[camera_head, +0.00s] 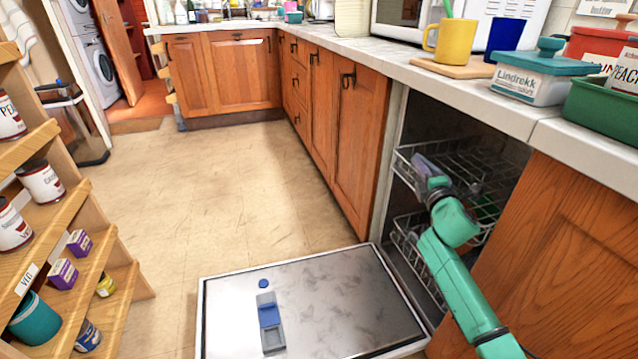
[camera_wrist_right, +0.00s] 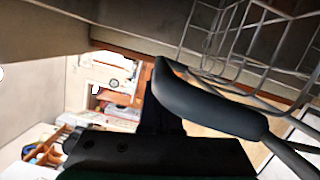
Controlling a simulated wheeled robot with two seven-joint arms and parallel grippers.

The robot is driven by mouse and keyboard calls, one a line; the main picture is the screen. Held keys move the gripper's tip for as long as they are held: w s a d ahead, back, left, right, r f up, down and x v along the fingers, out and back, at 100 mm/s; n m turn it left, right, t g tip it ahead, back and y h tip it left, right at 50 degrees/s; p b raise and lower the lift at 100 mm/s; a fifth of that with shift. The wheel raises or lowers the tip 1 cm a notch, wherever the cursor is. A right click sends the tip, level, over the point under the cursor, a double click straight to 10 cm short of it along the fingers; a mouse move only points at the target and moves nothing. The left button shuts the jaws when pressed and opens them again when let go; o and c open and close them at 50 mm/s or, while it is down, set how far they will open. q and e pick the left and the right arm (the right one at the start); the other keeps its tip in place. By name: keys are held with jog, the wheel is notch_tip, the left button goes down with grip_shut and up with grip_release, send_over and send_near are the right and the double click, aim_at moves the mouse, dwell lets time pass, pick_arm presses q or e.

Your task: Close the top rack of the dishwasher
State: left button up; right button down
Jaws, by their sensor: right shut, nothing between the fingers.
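The dishwasher's top rack (camera_head: 480,157) is a grey wire basket in the cavity under the counter, its front at about the opening. It also shows at the upper right of the right wrist view (camera_wrist_right: 250,40). My right gripper (camera_head: 424,168) overlaps the rack's front in the head view, partly hiding it. Its dark finger (camera_wrist_right: 205,105) is close to the wires in the wrist view; I cannot tell if it touches them. The gripper is shut and empty. The dishwasher door (camera_head: 340,290) lies open and flat. My left gripper is out of view.
The lower rack (camera_head: 408,238) sits below, partly behind my right arm. The counter (camera_head: 440,82) above holds a yellow mug (camera_head: 453,42), a lidded box (camera_head: 530,78) and a green container (camera_head: 605,110). A wooden shelf (camera_head: 75,235) stands at left. The floor (camera_head: 215,190) between is clear.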

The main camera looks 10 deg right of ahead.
jog(key=s+a+p, duration=0.1)
jog(key=s, duration=0.6)
jog(key=s+a+r+m+g+h+p, duration=0.2)
jog(key=a+m+g+h+p, duration=0.1)
jog(key=a+m+h+p, duration=0.15)
jog(key=s+a+r+m+g+h+p, duration=0.2)
jog(key=s+a+m+g+h+p, duration=0.1)
jog(key=a+m, duration=0.25)
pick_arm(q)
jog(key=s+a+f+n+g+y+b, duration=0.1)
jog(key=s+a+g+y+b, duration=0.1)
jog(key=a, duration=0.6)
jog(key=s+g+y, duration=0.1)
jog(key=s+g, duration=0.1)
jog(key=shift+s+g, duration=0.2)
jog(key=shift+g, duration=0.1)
pick_arm(e)
jog(key=s+d+f+x, duration=0.1)
jog(key=x, duration=1.1)
jog(key=shift+d, duration=0.6)
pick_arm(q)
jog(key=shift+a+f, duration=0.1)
pick_arm(e)
jog(key=shift+s, duration=0.15)
